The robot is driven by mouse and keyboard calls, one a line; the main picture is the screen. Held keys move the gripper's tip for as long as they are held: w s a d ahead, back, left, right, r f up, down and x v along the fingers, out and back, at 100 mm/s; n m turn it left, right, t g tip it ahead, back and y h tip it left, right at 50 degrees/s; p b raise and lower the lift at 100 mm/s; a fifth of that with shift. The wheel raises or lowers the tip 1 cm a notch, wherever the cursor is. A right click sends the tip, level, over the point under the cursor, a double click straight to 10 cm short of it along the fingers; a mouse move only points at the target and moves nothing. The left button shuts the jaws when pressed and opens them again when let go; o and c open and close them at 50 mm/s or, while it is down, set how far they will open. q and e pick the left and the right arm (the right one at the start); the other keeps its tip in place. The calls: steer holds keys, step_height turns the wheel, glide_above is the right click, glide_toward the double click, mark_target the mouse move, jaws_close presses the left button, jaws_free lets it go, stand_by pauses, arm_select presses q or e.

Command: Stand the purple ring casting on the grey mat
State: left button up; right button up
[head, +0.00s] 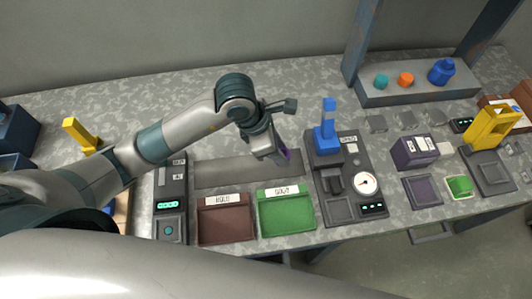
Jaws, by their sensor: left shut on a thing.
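My left gripper (277,153) reaches in from the left and is shut on the purple ring casting (287,154). Only a small purple part of the casting shows beside the fingers; the rest is hidden by the gripper. The grey mat (220,173) is a long dark grey strip behind the two trays. The gripper and casting are over the mat's right end. I cannot tell whether the casting touches the mat. My right gripper is not in view.
A brown tray (226,221) and a green tray (287,212) lie in front of the mat. A gauge station with a blue casting (326,138) stands to the right. A black panel (171,200) is at the mat's left. The mat's left and middle are clear.

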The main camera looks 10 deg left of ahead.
arm_select(q)
steer(key=a, duration=0.1)
steer(key=a+f, duration=0.2)
steer(key=shift+w+a+f+p, duration=0.1)
steer(key=shift+w+a+p, duration=0.2)
steer(key=shift+p, duration=0.1)
step_height(320, 180, down, 3)
steer(key=shift+f+p, duration=0.2)
steer(key=shift+p, duration=0.65)
steer(key=shift+f, duration=0.25)
steer(key=shift+f, duration=0.15)
steer(key=o, duration=1.2)
